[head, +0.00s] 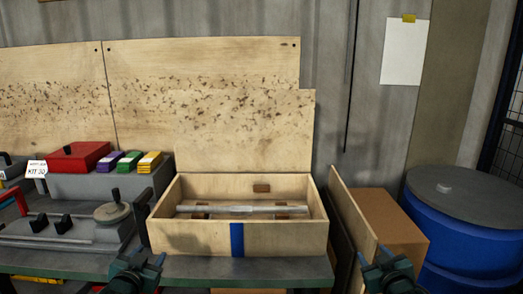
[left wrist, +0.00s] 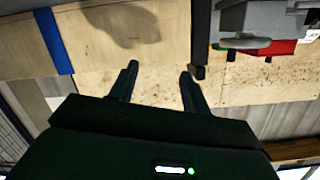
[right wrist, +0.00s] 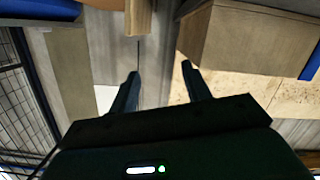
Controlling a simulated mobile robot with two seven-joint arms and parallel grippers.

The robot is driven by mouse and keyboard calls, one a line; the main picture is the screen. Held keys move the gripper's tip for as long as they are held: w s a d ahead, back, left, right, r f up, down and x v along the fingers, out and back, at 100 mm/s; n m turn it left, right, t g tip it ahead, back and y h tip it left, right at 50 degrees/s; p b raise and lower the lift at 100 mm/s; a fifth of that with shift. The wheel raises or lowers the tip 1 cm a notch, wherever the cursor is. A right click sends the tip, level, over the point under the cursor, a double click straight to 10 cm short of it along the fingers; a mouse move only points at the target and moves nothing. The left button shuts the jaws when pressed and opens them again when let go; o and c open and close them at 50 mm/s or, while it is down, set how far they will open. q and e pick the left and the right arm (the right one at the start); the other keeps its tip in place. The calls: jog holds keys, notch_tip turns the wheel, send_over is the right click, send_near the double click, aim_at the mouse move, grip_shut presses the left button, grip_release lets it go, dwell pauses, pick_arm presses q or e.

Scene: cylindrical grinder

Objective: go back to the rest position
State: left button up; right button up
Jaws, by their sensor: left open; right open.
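My left gripper (head: 138,266) is low in the head view, in front of the left part of the open wooden box. In the left wrist view its two fingers (left wrist: 158,82) are apart with nothing between them. My right gripper (head: 387,262) is low at the right in the head view, in front of the cardboard box. In the right wrist view its fingers (right wrist: 164,82) are apart and empty. The wooden box (head: 195,238) stands on the bench with its lid (head: 245,140) raised. A long grey metal shaft (head: 245,209) lies inside it on wooden blocks.
Left on the bench is a grey machine part with a handwheel (head: 112,212), with a red box (head: 78,157) and purple, green and yellow blocks behind. At right are a wooden panel (head: 350,215), a cardboard box (head: 385,220) and blue drums (head: 465,235).

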pick_arm(q)
jog(key=s+d+f+g+h, duration=0.1)
jog(key=s+d+f, duration=0.4)
jog(key=s, duration=0.5)
jog(key=s+d+f+g+h, duration=0.1)
jog(key=s+d+f, duration=0.4)
jog(key=s, duration=0.6)
jog(key=s+d+f+g+h, duration=0.1)
jog(key=s+d+f+g, duration=0.2)
jog(key=s, duration=0.8)
jog(key=shift+s+d+f+n, duration=0.2)
jog(key=shift+d+f+n, duration=0.1)
jog(key=shift+d+f, duration=0.65)
pick_arm(e)
jog(key=s+a+f+g+y, duration=0.1)
jog(key=s+a+f, duration=0.4)
jog(key=s, duration=0.5)
jog(key=s+a+f+g+y, duration=0.1)
jog(key=s+a+f, duration=0.4)
jog(key=s, duration=0.6)
jog(key=s+a+f+g+y, duration=0.1)
jog(key=s+a+f+g, duration=0.2)
jog(key=s, duration=0.8)
jog(key=shift+s+a+f+m, duration=0.2)
jog(key=shift+a+f+m, duration=0.1)
jog(key=shift+a+f, duration=0.65)
jog(key=shift+c, duration=0.6)
